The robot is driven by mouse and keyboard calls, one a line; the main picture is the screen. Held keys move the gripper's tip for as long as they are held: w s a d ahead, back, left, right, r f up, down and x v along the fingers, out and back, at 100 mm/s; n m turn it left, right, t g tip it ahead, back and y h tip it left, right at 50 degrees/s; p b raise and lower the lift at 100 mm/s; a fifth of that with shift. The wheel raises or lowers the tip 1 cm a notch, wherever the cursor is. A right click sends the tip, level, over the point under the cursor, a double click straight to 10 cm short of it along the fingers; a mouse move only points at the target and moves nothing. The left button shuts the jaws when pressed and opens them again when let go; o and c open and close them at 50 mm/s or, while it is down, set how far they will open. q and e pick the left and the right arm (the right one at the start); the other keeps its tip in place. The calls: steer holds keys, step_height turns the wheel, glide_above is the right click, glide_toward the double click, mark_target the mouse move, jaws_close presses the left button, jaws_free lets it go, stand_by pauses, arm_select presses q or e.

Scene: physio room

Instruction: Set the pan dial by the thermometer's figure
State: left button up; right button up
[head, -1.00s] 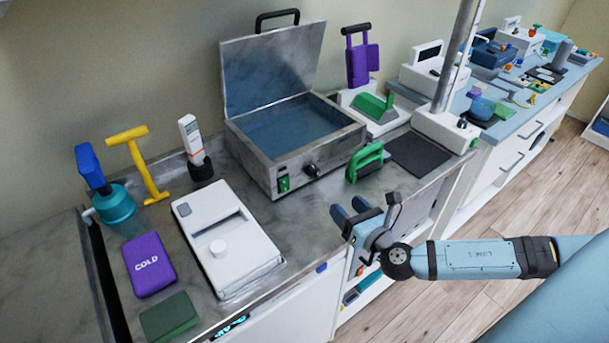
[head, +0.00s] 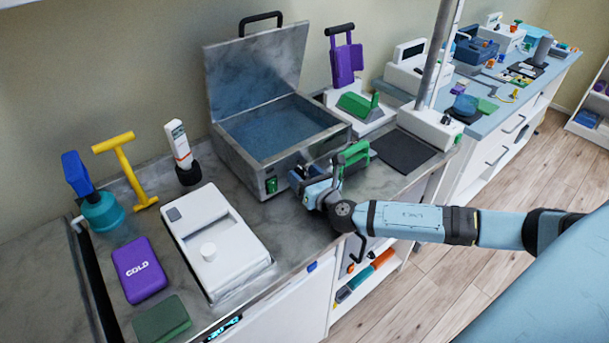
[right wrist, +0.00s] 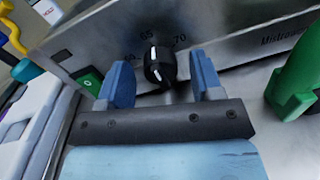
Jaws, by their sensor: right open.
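The metal pan (head: 240,158) stands on the counter with its lid open and blue-looking liquid inside. In the right wrist view its front panel (right wrist: 225,50) carries a black dial (right wrist: 158,70) with a white line, below the figures 65 and 70. The exact setting is hard to read. My right gripper (head: 299,178) is open at the pan's front; its fingers (right wrist: 162,82) stand either side of the dial, apart from it as far as I see. The dial is hidden behind the gripper in the head view. The white thermometer (head: 179,145) stands in a black holder; its figure is too small to read.
A green-handled tool (head: 354,153) stands close right of my gripper. A dark mat (head: 403,150) lies beyond it. A white box device (head: 215,240), a purple cold pack (head: 138,270) and a yellow T-handle (head: 125,165) are to the left. A green switch (head: 271,185) is on the pan's front.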

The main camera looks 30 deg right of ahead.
steer(key=c, duration=0.9)
steer(key=shift+m, duration=0.3)
steer(key=shift+f+m+b, duration=0.1)
steer(key=shift+m+b, duration=0.45)
steer(key=shift+m, duration=0.45)
steer(key=m+b, duration=0.1)
steer(key=m, duration=0.6)
steer(key=shift+g, duration=0.3)
steer(key=shift+d+m, duration=0.1)
steer(key=shift+m, duration=0.9)
steer(key=shift+r+y, duration=0.2)
steer(key=shift+y, duration=0.1)
